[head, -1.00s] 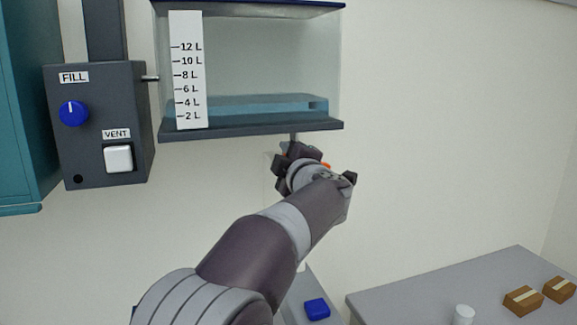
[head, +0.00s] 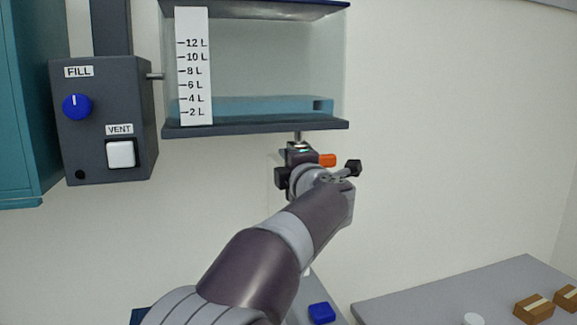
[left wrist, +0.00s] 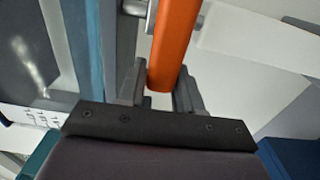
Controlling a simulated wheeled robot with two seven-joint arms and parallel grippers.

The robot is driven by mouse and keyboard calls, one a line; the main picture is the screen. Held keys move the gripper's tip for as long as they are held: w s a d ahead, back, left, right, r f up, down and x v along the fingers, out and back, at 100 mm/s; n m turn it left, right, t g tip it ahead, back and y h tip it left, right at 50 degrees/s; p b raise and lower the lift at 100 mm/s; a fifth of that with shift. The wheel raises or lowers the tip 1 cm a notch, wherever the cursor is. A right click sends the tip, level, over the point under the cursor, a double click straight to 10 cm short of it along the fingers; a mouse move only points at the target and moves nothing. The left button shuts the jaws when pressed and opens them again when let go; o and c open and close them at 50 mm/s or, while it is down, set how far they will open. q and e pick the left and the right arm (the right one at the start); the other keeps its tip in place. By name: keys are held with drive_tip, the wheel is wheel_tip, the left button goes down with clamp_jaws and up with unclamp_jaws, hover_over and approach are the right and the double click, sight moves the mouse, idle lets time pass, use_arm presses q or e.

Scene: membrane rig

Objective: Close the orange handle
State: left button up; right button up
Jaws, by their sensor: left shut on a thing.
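The orange handle (head: 327,160) sits on the valve under the clear tank (head: 265,65), and its visible end points right in the head view. In the left wrist view the orange handle (left wrist: 174,45) runs down between the fingers of my left gripper (left wrist: 160,88). In the head view my left gripper (head: 300,160) is just below the tank and hides much of the valve. It is shut on the handle. The water in the tank stands near the 4 L mark. My right gripper is not in view.
A grey control box (head: 104,120) with a blue FILL knob (head: 77,107) and a white VENT button (head: 121,154) is on the left. A blue block (head: 321,313) lies low in the middle. Brown boxes (head: 534,309) sit on the grey table (head: 450,300) at lower right.

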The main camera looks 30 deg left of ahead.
use_arm(q)
drive_tip(key=shift+f, duration=0.2)
drive_tip(key=o, duration=1)
drive_tip(key=shift+c, duration=0.2)
drive_tip(key=shift+r, duration=0.1)
drive_tip(key=b+v, duration=0.4)
drive_tip(key=v, duration=0.8)
drive_tip(key=shift+s+d, duration=0.25)
drive_tip(key=shift+s, duration=0.05)
